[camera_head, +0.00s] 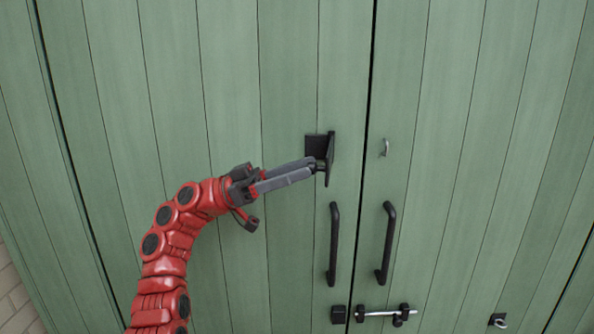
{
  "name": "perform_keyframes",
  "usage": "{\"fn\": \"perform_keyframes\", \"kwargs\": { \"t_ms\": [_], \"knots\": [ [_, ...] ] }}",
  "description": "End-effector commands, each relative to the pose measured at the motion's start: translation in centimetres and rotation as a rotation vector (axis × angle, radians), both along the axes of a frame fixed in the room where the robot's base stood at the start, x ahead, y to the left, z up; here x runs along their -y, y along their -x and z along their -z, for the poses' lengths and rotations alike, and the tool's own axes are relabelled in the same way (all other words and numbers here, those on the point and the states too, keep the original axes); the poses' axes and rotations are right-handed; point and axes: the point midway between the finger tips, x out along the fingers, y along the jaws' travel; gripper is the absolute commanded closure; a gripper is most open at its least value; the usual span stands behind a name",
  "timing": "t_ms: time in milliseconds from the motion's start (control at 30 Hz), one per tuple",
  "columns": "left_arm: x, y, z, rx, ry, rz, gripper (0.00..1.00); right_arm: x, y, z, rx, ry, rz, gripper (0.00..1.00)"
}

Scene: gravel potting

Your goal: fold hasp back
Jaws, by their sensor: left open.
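The black hasp (329,158) is on the left green door leaf, near the gap between the leaves. Its base plate lies flat on the boards and its strap stands out from the door, clear of the staple. The metal staple (384,148) sits bare on the right leaf. My left gripper (312,168) reaches in from the left, its fingers open, with the tips at the hasp's strap. I cannot tell whether they touch it. My right gripper is not in view.
Two black vertical handles, left (334,245) and right (386,243), stand out below the hasp. A small ring fitting (498,321) is at the lower right. The upper boards are clear.

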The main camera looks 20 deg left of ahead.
Motion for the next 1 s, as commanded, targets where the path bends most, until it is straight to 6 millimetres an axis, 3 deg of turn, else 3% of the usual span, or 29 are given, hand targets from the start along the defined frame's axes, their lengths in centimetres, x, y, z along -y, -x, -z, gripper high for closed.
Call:
{"fn": "perform_keyframes", "kwargs": {
  "t_ms": [267,467,733,867,1000],
  "knots": [
    [-0.8,0.1,0.5,-0.002,-0.002,-0.001,0.42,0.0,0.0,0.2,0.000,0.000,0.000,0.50],
    [-4.6,0.8,2.2,-0.005,-0.001,-0.004,0.42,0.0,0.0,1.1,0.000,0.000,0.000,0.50],
    [-11.2,2.3,5.0,-0.004,0.002,-0.003,0.42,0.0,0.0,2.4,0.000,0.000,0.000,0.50],
    [-13.5,2.9,5.9,-0.002,0.004,-0.002,0.42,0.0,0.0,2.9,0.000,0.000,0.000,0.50],
    [-14.6,3.1,6.6,-0.003,-0.001,0.000,0.42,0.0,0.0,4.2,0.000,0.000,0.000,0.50]
  ]
}}
